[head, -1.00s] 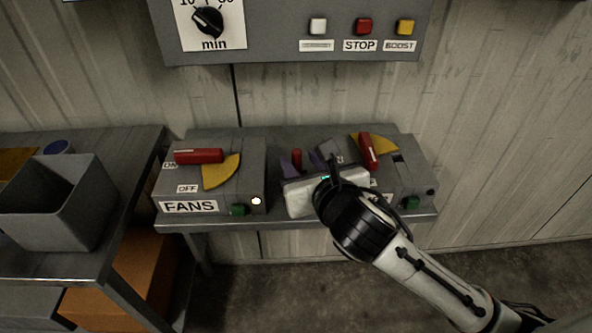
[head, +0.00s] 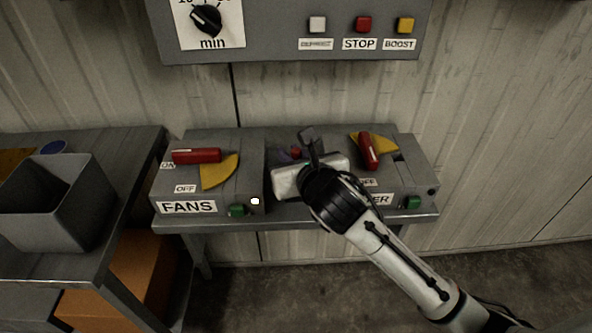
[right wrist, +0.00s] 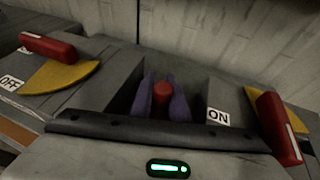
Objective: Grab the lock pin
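The lock pin, a short red cylinder (right wrist: 163,92), shows between the two purple fingers of my right gripper (right wrist: 163,103) in the right wrist view. In the head view its red top (head: 296,153) peeks out behind the white gripper body, between the two switch boxes. The right fingers stand apart on either side of the pin. I see no clear grip on it, and any contact is hard to tell. The pin's lower part is hidden. My left gripper is not in view.
The FANS box (head: 210,180) with a red lever stands left of the gripper; a similar box (head: 400,180), its label partly covered, stands right. Both are on a metal table. A grey bin (head: 60,225) stands on the left table. A control panel (head: 280,40) hangs above.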

